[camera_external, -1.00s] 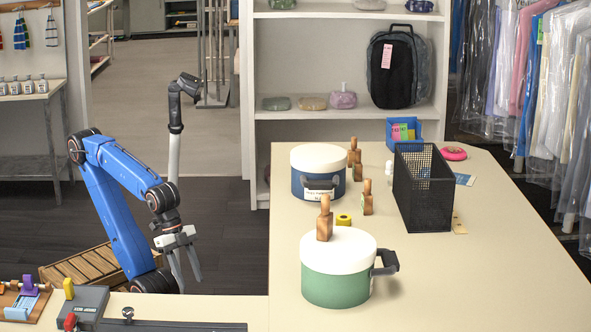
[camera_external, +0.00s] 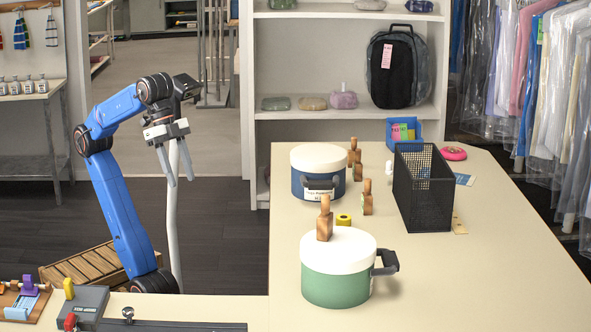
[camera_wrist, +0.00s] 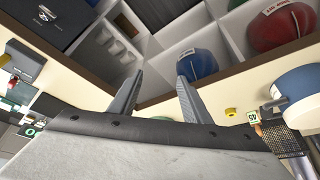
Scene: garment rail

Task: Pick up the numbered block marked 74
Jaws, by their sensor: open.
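My gripper (camera_external: 176,168) is open and empty, raised over the floor left of the counter. Its two fingers stand apart in the wrist view (camera_wrist: 158,92), with nothing between them. Several wooden blocks stand on the counter: one by the green pot (camera_external: 325,218), one right of the blue pot (camera_external: 367,198), and one farther back (camera_external: 355,152). No numbers are readable on them in the outside view. In the wrist view, a green-edged label reading 45 (camera_wrist: 253,117) shows near the blue pot. I cannot make out a 74 anywhere.
A green pot with white lid (camera_external: 336,282), a blue pot (camera_external: 318,172), a yellow roll (camera_external: 343,219) and a black mesh basket (camera_external: 424,188) stand on the counter. The wrist view shows open compartments with a blue item (camera_wrist: 198,58) and a red item (camera_wrist: 280,28).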

